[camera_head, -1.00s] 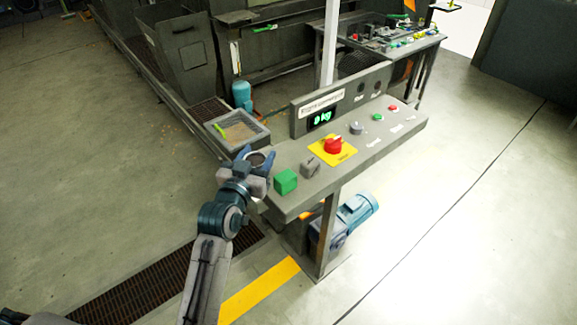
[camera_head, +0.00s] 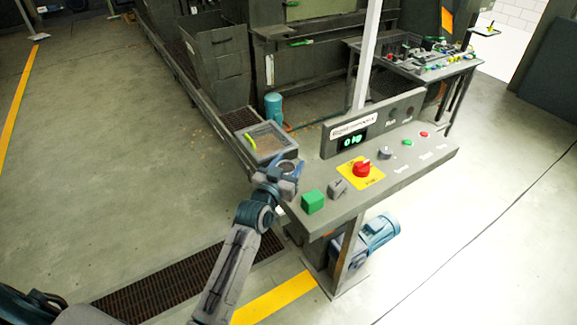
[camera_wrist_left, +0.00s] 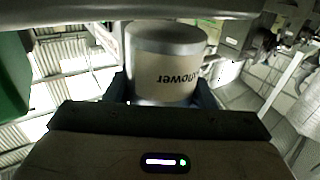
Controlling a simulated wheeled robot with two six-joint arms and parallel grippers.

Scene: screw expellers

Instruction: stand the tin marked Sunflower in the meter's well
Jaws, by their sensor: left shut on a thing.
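The tin marked Sunflower (camera_wrist_left: 165,65) is a pale cylinder with a grey band; part of its name shows upside down in the left wrist view. My left gripper (camera_head: 280,175) is shut on it, and the tin's dark round top (camera_head: 289,168) shows between the fingers in the head view. The gripper is at the left end of the grey meter console (camera_head: 400,175), by its edge. The console's display (camera_head: 352,141) reads 0 kg. I cannot make out the well; the gripper and tin may hide it. My right gripper is not in view.
A shallow tray (camera_head: 268,143) stands behind the gripper. A blue motor (camera_head: 375,238) is below. The floor at left is open.

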